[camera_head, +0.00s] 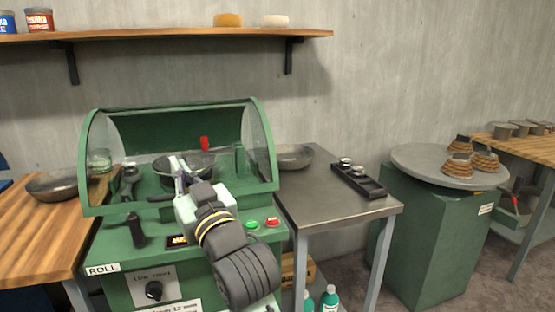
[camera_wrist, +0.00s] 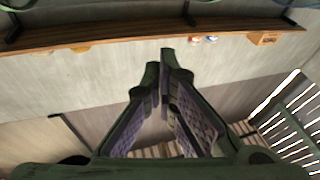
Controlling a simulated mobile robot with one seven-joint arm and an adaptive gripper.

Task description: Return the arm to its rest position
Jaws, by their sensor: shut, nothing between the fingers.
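My arm (camera_head: 240,265) reaches up and left from the bottom of the head view, in front of the green spinning machine (camera_head: 100,225). My gripper (camera_head: 174,161) points up and away at the machine's curved clear hood, overlapping a dark bowl-shaped part (camera_head: 200,163) in the picture. I cannot tell whether the fingers touch anything. In the wrist view the two ridged fingers of my gripper (camera_wrist: 167,58) meet at their tips, with nothing between them.
A grey metal table (camera_head: 340,205) with a black tray (camera_head: 357,181) and a dark bowl (camera_head: 293,157) stands right of the machine. A wooden bench (camera_head: 40,235) with another bowl (camera_head: 53,184) is left. A wall shelf (camera_head: 150,36) runs above. A round-topped green stand (camera_head: 420,165) is farther right.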

